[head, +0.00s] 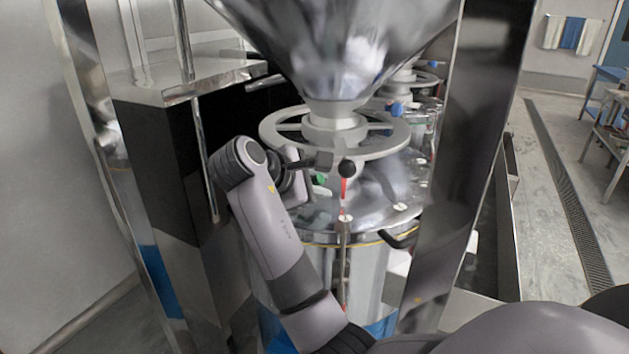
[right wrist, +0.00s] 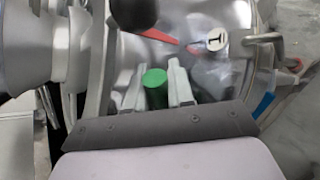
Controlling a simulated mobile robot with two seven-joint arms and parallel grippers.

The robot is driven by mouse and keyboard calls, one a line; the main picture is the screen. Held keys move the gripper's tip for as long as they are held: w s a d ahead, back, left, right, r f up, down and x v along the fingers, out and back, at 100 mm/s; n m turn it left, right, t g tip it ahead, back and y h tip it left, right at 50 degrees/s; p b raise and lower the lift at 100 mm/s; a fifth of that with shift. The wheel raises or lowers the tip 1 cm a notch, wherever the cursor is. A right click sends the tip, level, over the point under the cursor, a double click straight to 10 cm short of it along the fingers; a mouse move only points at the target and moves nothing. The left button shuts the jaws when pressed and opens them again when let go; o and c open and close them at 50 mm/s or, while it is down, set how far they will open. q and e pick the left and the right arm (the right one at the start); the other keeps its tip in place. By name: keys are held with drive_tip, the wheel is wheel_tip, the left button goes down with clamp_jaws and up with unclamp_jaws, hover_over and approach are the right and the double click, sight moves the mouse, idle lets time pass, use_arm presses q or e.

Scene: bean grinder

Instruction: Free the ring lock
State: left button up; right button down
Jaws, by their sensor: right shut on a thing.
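The ring lock (head: 276,135) is a pale grey spoked ring around the neck below the steel hopper. My right gripper (head: 312,184) is just under the front left of the ring, above the vessel's lid. It is shut on a green knob (head: 319,179). In the right wrist view, the green knob (right wrist: 155,88) stands between the two pale fingers of my right gripper (right wrist: 157,97). What the knob joins to is hidden. A red lever with a black ball (head: 347,169) stands just right of the gripper; its ball (right wrist: 133,12) is also in the right wrist view. My left gripper is out of view.
The steel hopper (head: 340,50) hangs above the shiny vessel lid (head: 385,195). Steel posts stand left and right (head: 475,130) of the vessel. A second ring with a blue knob (head: 397,108) is behind. Open floor (head: 555,190) lies to the right.

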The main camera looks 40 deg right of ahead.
drive_tip(key=shift+f+m+t, duration=0.2)
drive_tip(key=shift+m+t, duration=0.1)
drive_tip(key=shift+s, duration=0.1)
idle(0.3)
drive_tip(key=c, duration=1.4)
unclamp_jaws()
drive_tip(key=shift+o, duration=0.2)
drive_tip(key=shift+v, duration=3.6)
drive_tip(key=shift+d+r, duration=0.1)
